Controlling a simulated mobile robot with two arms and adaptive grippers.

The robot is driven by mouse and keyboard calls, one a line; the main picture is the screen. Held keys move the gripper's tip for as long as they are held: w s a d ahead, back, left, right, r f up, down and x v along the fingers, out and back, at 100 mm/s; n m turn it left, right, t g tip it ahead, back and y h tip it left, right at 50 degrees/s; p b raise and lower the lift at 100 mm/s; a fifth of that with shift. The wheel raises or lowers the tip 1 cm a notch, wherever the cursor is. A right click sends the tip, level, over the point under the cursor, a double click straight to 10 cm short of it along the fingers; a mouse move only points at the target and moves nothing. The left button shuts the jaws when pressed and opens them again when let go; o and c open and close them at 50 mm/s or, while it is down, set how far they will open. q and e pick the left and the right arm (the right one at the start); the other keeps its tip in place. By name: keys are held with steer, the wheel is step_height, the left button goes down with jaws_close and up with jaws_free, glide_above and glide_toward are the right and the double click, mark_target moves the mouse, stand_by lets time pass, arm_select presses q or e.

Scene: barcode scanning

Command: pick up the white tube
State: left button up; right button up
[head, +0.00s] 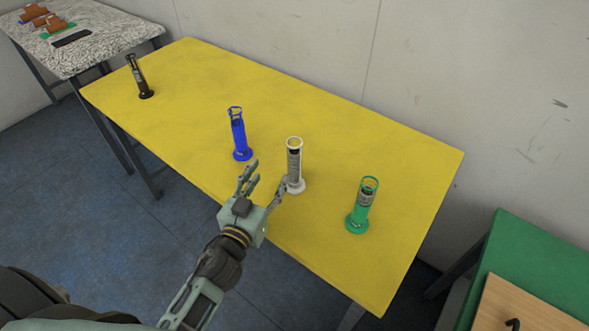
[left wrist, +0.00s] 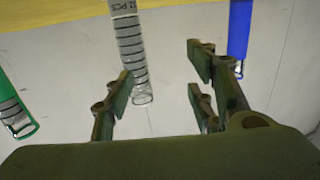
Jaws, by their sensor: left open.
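The white tube (head: 294,166) stands upright on its round base on the yellow table (head: 330,130), with a grey printed label on its side. My left gripper (head: 267,172) is open and empty at the table's front edge, just left of the tube. In the left wrist view the tube (left wrist: 131,50) appears with its label and ring markings, beyond the fingers. There it sits close to the left-hand finger of my gripper (left wrist: 161,78) and partly behind it; I cannot tell whether they touch. My right gripper is not in view.
A blue tube (head: 238,136) stands to the left, close to my gripper. A green tube (head: 361,207) stands to the right, and a black tube (head: 137,77) at the far left. A wall runs behind the table. The table behind the white tube is clear.

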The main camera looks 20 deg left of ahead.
mark_target(291, 164)
arm_select(q)
steer(key=d+h, duration=0.1)
steer(key=w+d+m+h, duration=0.1)
steer(key=shift+w+d+r, duration=0.1)
steer(key=shift+d+r, duration=0.05)
steer(key=shift+d, duration=0.15)
steer(key=w, duration=0.2)
steer(key=w+d+p, duration=0.1)
steer(key=w, duration=0.1)
steer(key=w+p, duration=0.1)
steer(key=w, duration=0.1)
steer(key=shift+d+r, duration=0.35)
steer(key=shift+w+f, duration=0.1)
steer(key=shift+w, duration=0.35)
jaws_close()
